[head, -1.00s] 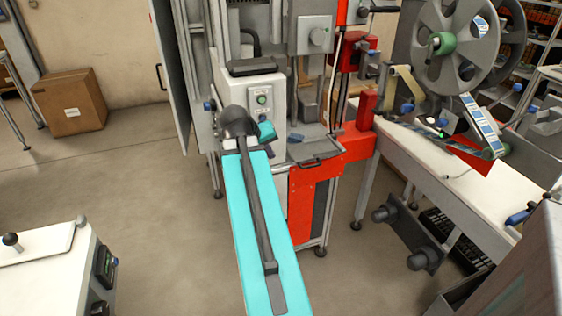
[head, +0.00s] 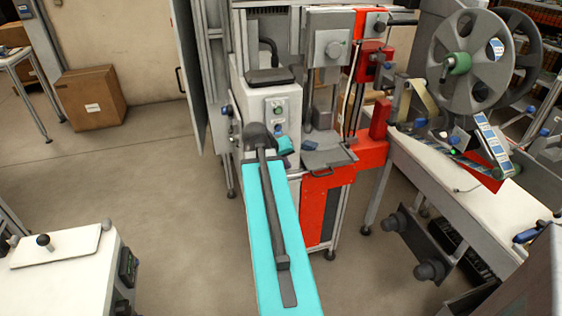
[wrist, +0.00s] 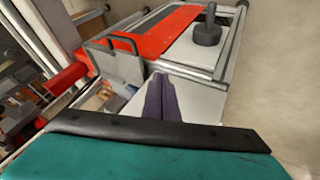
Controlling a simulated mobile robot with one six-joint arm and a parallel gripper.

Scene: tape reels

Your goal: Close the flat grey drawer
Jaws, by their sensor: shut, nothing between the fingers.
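The flat grey drawer (head: 327,157) is on the front of the machine in the head view, above a red panel. A dark handle (head: 318,173) is on its front edge, and it appears to stand out from the machine. In the wrist view the grey drawer (wrist: 120,68) and its black bar handle show at upper left. My gripper (head: 287,146) is just left of the drawer in the head view. In the wrist view its dark fingers (wrist: 160,96) are shut together and empty, below and right of the handle. I cannot tell whether they touch the drawer.
A white control box (head: 272,105) with buttons stands behind my gripper. A red arm (head: 378,135) is right of the drawer. A white table (head: 450,190) with a large grey reel (head: 462,65) stands further right. Open floor (head: 165,200) lies to the left.

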